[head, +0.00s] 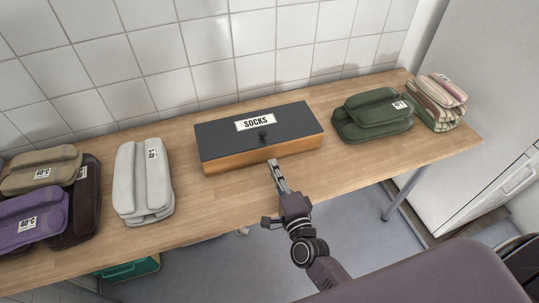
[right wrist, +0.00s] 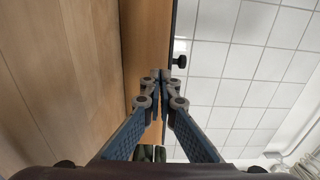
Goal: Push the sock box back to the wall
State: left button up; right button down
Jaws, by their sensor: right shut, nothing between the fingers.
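The sock box (head: 222,162) is a wooden box with a dark lid, a small dark knob and a white "SOCKS" label. It sits shut on the wooden table (head: 210,205), with a strip of bare table between it and the tiled wall (head: 255,65). My right gripper (head: 273,163) is shut and empty, its tips at the box's front face just below the knob. In the right wrist view the closed fingertips (right wrist: 161,76) overlap the box's wooden front (right wrist: 145,40); I cannot tell whether they touch it. My left gripper is out of view.
A grey-white folded stack (head: 145,185) lies left of the box, with brown, tan and purple bundles (head: 32,218) farther left. Green folded cloth (head: 372,115) and a striped stack (head: 438,103) lie to the right. A pale cabinet (head: 475,100) stands beyond the table's right end.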

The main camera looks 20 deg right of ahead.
aim_at(267, 150)
jog(key=w, duration=0.4)
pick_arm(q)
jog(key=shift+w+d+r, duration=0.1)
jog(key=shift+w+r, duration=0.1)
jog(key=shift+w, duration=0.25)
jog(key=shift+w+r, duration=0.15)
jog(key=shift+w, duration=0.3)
pick_arm(e)
jog(key=shift+w, duration=0.15)
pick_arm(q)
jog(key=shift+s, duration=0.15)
